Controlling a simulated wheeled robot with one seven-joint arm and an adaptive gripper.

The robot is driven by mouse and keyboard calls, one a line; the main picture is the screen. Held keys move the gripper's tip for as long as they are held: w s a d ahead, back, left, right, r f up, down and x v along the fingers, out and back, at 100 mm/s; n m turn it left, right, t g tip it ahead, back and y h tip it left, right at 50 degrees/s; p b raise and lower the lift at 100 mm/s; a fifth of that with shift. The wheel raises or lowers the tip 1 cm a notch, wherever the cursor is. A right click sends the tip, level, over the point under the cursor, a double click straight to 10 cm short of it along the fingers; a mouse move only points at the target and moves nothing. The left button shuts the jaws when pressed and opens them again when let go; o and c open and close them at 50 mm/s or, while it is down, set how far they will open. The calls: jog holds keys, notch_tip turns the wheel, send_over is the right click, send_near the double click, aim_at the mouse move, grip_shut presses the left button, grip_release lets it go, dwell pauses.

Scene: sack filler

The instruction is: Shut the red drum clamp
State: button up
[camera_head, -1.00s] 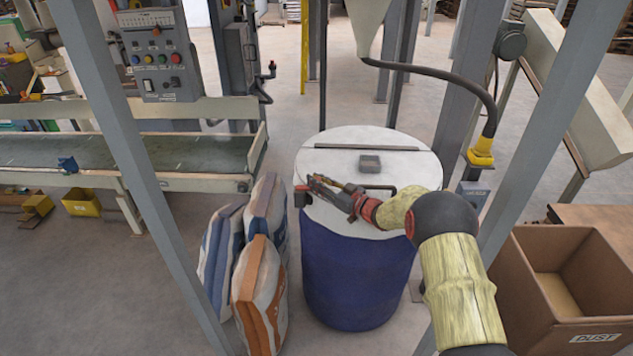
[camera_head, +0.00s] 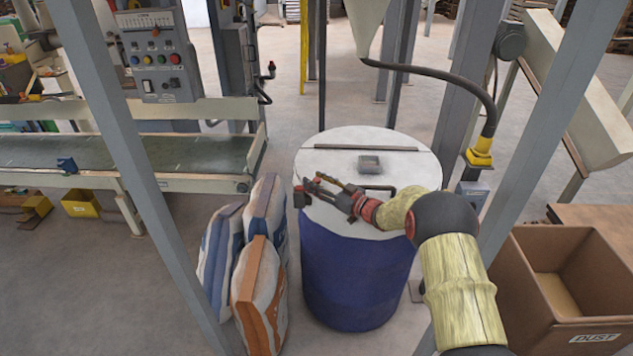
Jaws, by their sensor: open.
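The drum (camera_head: 355,275) is blue with a white lid (camera_head: 390,145) and stands upright in the middle of the view. A small dark and reddish part (camera_head: 300,197) sits at the left of the drum's rim. It may be the red clamp, but it is too small to tell whether it is open or shut. My gripper (camera_head: 313,181) reaches in from the right, low over the lid, with its open fingers pointing left near that part. I see nothing between the fingers. I cannot tell whether they touch the part. A dark bar handle (camera_head: 380,188) shows beside the gripper.
Several filled sacks (camera_head: 262,285) lean together just left of the drum. Grey frame posts (camera_head: 140,165) stand at left and right. An open cardboard box (camera_head: 570,290) is at right. A conveyor (camera_head: 190,152) runs at the back left. A small grey block (camera_head: 369,163) lies on the lid.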

jog(key=v, duration=1.2)
jog(key=shift+w, duration=0.1)
